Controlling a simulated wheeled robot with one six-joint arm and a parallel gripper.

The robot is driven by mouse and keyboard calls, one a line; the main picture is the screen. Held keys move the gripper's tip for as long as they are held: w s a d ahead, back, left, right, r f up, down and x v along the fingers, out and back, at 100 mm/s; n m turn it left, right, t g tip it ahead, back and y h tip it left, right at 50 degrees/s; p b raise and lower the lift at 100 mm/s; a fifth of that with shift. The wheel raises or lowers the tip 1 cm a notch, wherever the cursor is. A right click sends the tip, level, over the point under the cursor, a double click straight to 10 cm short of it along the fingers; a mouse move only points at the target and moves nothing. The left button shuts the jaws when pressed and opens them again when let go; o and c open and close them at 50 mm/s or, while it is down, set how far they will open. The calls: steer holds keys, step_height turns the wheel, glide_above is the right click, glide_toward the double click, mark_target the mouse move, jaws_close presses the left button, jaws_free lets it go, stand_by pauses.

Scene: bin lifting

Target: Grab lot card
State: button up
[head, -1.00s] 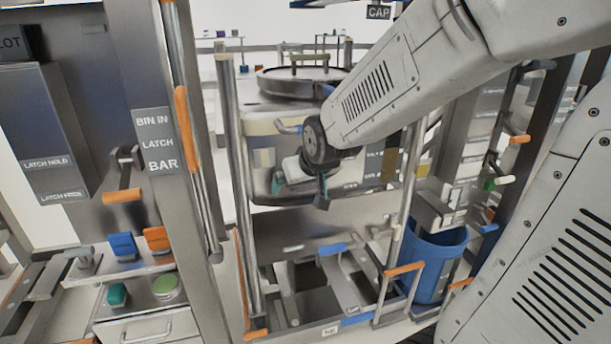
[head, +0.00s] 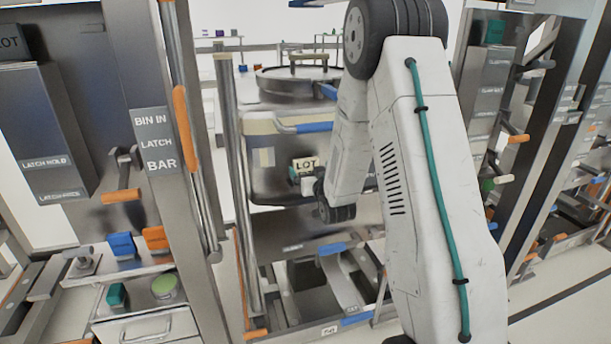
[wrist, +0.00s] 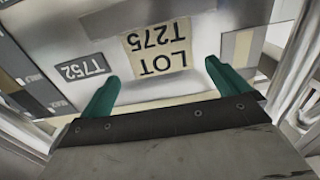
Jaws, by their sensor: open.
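The lot card (wrist: 158,48) is a cream card with dark "LOT T275" lettering, upside down in the wrist view. It is on the grey front face of the bin (wrist: 215,35). In the head view the lot card (head: 306,163) shows on the bin's front, its lower part hidden by my gripper. My gripper (wrist: 161,76) is open and empty, with its two green fingers pointing at the face, one near each lower side of the card in the wrist view. I cannot tell how far the fingertips are from the card. In the head view my arm hides the bin's right part.
A dark "T752" plate (wrist: 82,68) is beside the card in the wrist view. A "BIN IN LATCH BAR" sign (head: 154,142) is on the left post. Upright metal rails (head: 238,170) flank the bin. A blue handle (head: 314,127) sticks out above the card.

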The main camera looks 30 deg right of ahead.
mark_target(307, 165)
steer(key=x, duration=0.5)
steer(key=shift+w+a+f, duration=0.1)
steer(key=shift+f, duration=0.2)
steer(key=c, duration=1)
steer(key=shift+c, duration=0.2)
steer(key=shift+r, duration=0.15)
